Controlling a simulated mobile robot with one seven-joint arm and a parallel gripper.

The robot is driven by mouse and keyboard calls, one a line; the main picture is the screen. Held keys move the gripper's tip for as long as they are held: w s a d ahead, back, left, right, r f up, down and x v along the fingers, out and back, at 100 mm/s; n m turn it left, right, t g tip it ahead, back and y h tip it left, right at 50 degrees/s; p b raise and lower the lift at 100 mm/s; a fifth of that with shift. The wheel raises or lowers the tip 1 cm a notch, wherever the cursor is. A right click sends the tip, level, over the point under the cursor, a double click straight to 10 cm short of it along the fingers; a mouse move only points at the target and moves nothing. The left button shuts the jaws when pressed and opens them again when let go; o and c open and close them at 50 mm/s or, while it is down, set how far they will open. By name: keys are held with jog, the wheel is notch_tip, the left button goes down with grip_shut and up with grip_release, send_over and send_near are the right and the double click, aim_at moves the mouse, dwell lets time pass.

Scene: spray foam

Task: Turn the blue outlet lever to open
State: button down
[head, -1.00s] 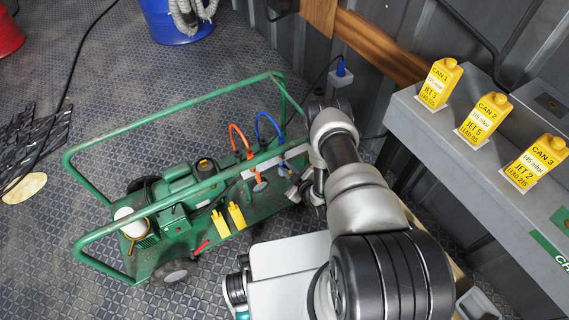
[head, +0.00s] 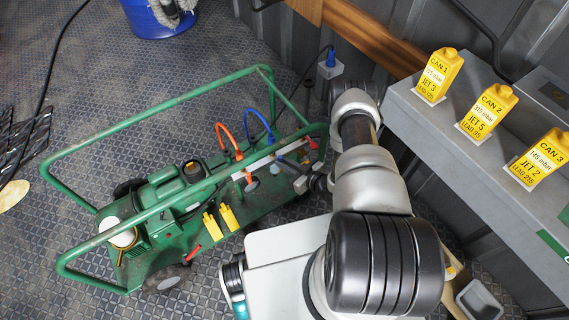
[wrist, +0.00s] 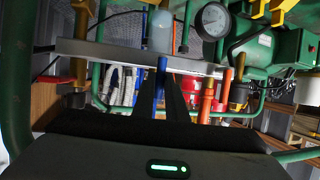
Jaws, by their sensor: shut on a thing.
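The blue outlet lever (wrist: 161,66) shows in the wrist view as a narrow upright blue strip in front of a grey metal bar. My gripper (wrist: 162,84) has its dark fingers close together on the lever, and they hide its lower part. An orange lever (wrist: 207,97) stands to the right, apart from the fingers. In the head view, my gripper (head: 302,172) is at the right end of the green machine (head: 165,190). The lever cannot be made out clearly there.
A blue hose (head: 258,118) and an orange hose (head: 228,132) arch above the machine. Green frame tubes (head: 160,105) surround it. A grey bench (head: 475,150) with yellow cans stands at right.

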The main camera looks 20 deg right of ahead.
jog(key=shift+w, duration=0.15)
jog(key=c, duration=1.8)
grip_release()
jog(key=shift+o, duration=0.2)
